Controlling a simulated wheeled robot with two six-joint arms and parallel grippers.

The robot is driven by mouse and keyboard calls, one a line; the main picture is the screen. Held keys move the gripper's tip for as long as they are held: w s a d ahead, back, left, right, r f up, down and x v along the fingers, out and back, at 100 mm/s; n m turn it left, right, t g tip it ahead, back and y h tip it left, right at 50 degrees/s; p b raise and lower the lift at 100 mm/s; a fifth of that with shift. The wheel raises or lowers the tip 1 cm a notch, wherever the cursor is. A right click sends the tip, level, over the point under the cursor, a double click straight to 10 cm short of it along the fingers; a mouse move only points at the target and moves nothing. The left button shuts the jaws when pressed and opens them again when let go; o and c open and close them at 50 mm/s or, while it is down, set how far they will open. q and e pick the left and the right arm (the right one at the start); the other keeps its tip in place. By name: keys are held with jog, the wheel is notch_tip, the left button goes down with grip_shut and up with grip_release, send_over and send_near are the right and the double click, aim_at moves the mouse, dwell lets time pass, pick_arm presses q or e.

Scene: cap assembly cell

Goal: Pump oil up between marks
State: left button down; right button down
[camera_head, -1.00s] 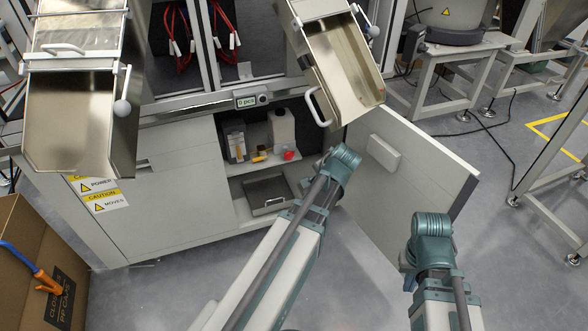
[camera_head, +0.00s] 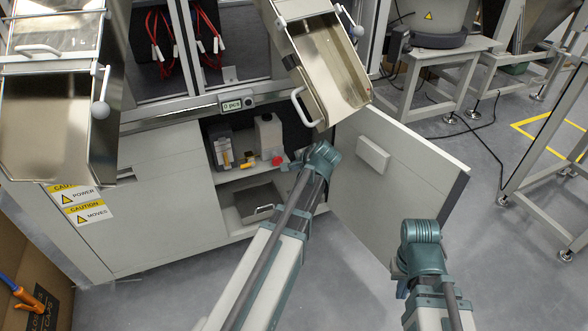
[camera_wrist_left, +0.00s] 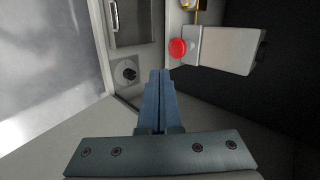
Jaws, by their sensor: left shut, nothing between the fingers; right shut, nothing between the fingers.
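The open cabinet (camera_head: 210,187) holds a shelf with a dark-and-white unit (camera_head: 222,150), a small yellow part (camera_head: 246,165), a white bottle (camera_head: 268,137) and a red cap (camera_head: 278,160). In the left wrist view, the red round cap (camera_wrist_left: 178,48) sits beside the pale bottle (camera_wrist_left: 222,50). My left gripper (camera_wrist_left: 160,72) is shut and empty, its tips just short of the red cap in the picture. The head view hides it behind my left arm. My right gripper (camera_head: 401,290) is small and low at the right, shut and empty. No oil level or marks can be read.
A metal tray (camera_head: 262,208) lies low in the cabinet, and a black knob (camera_wrist_left: 125,72) shows in the left wrist view. Metal chutes (camera_head: 335,85) overhang the cabinet. A cardboard box (camera_head: 55,295) is at lower left.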

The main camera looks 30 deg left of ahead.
aim_at(279, 158)
pick_arm(q)
jog(key=shift+w+a+f+b, duration=0.65)
jog(key=shift+w+a+f, duration=0.2)
jog(key=shift+a, duration=0.35)
jog(key=shift+w+a+f+b, duration=0.6)
jog(key=shift+w+a+f, duration=0.2)
jog(key=shift+a, duration=0.45)
jog(key=shift+w+a+f+b, duration=0.65)
jog(key=shift+w+a+f, duration=0.2)
jog(key=shift+a, duration=0.35)
jog(key=shift+w+a, duration=0.8)
jog(key=shift+a, duration=0.2)
jog(key=shift+r, duration=0.1)
